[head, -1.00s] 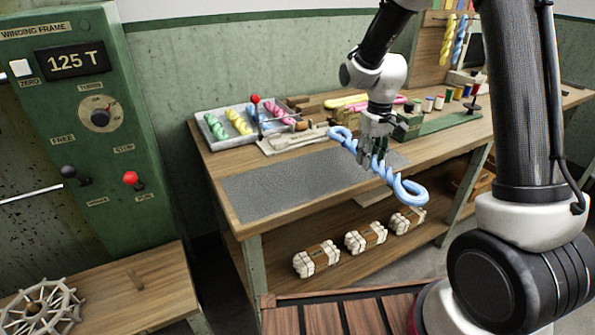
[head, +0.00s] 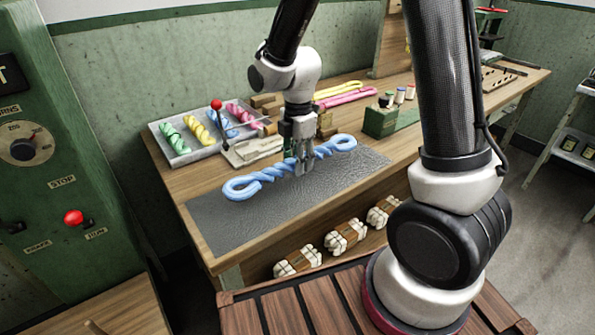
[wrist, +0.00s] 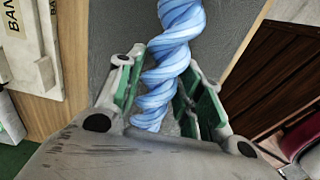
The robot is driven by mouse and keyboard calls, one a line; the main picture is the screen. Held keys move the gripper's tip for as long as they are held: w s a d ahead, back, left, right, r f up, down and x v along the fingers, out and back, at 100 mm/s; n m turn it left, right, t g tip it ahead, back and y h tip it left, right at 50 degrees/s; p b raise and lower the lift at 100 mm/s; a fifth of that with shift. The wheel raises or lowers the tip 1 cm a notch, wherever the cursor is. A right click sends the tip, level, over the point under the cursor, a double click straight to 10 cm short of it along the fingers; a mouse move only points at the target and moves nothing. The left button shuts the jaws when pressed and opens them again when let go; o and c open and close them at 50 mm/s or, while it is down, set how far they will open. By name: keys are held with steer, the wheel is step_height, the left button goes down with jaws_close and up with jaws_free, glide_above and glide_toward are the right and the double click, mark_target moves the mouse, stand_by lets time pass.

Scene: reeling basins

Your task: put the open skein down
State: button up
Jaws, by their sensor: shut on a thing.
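The open skein (head: 262,180) is light blue and twisted, with a loop at each end. In the head view it lies lengthwise above the dark grey mat (head: 225,225) on the workbench; I cannot tell whether it touches the mat. My gripper (head: 303,168) points down and is shut on the middle of the skein. In the wrist view the twisted blue strands (wrist: 172,60) run between the green-padded fingers (wrist: 158,95), with the grey mat behind them. The part of the skein inside the fingers is partly hidden in the head view.
A grey tray (head: 163,150) of coloured twisted skeins stands behind the mat at left. Yellow and pink skeins (head: 345,97) lie at the back. A green block (head: 380,122) stands right of the mat. Bundles (head: 345,236) sit on the shelf below. Bare mat shows around the skein.

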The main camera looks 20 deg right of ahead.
steer(key=shift+f, duration=1.95)
steer(key=shift+f, duration=0.15)
steer(key=o, duration=1.1)
step_height(320, 180, up, 13)
steer(key=shift+f, duration=0.2)
steer(key=s+d+r+m+t, duration=0.1)
steer(key=s+d+r+m, duration=0.3)
steer(key=s+d+m, duration=0.1)
steer(key=s+d+r+m+t, duration=0.1)
steer(key=s+d+r+m, duration=0.3)
steer(key=s+m, duration=0.4)
steer(key=s+d+r+m+t, duration=0.2)
steer(key=s+d+r+m, duration=0.2)
steer(key=m, duration=0.4)
steer(key=shift+s+d+r+m, duration=0.1)
steer(key=shift+s+d+m, duration=0.05)
steer(key=shift+s+d, duration=0.4)
steer(key=shift+s+d+r+m, duration=0.15)
steer(key=shift+s+d, duration=0.2)
steer(key=shift+s, duration=0.4)
